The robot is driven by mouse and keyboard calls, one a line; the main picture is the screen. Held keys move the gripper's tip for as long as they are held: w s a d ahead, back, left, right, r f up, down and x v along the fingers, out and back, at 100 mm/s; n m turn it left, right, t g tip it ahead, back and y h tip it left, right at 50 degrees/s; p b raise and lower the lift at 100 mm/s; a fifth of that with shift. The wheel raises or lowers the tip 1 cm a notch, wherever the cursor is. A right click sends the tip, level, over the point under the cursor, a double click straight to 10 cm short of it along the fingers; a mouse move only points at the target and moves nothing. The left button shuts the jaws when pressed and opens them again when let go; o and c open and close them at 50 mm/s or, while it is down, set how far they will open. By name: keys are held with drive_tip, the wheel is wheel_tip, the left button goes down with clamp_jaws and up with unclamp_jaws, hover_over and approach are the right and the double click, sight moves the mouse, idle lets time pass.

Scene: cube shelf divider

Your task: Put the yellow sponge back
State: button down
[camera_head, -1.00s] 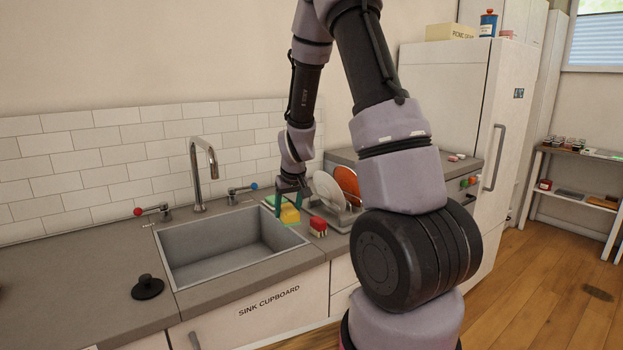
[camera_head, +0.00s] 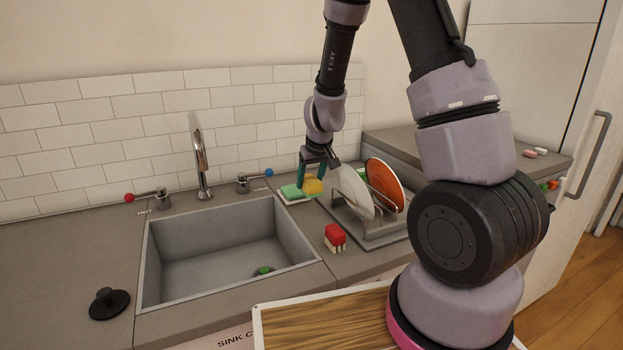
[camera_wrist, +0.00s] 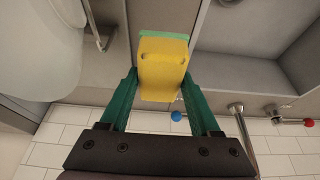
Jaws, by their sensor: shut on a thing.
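My gripper (camera_head: 314,172) is shut on the yellow sponge (camera_head: 313,186), its green fingers pointing down near the back right corner of the sink. In the wrist view, the sponge (camera_wrist: 162,68) sits between the two fingers (camera_wrist: 160,92), with a green layer along its far edge. In the head view, the sponge appears just right of a flat green and white piece (camera_head: 291,194) on the counter. I cannot tell whether the sponge touches anything below it.
The dish rack (camera_head: 376,232) with a white plate (camera_head: 350,190) and an orange plate (camera_head: 384,184) stands close on the right. A red brush (camera_head: 334,237) is in front. The sink (camera_head: 205,255) holds a small green thing (camera_head: 263,271). The tap (camera_head: 200,165) stands behind the sink.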

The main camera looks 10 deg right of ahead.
sight(315, 184)
drive_tip(key=shift+f, duration=4)
drive_tip(key=shift+f, duration=0.4)
drive_tip(key=shift+c, duration=2.2)
unclamp_jaws()
drive_tip(key=o, duration=0.4)
drive_tip(key=shift+o, duration=0.2)
drive_tip(key=shift+s+r, duration=0.1)
drive_tip(key=shift+r, duration=0.05)
drive_tip(key=shift+v, duration=3.9)
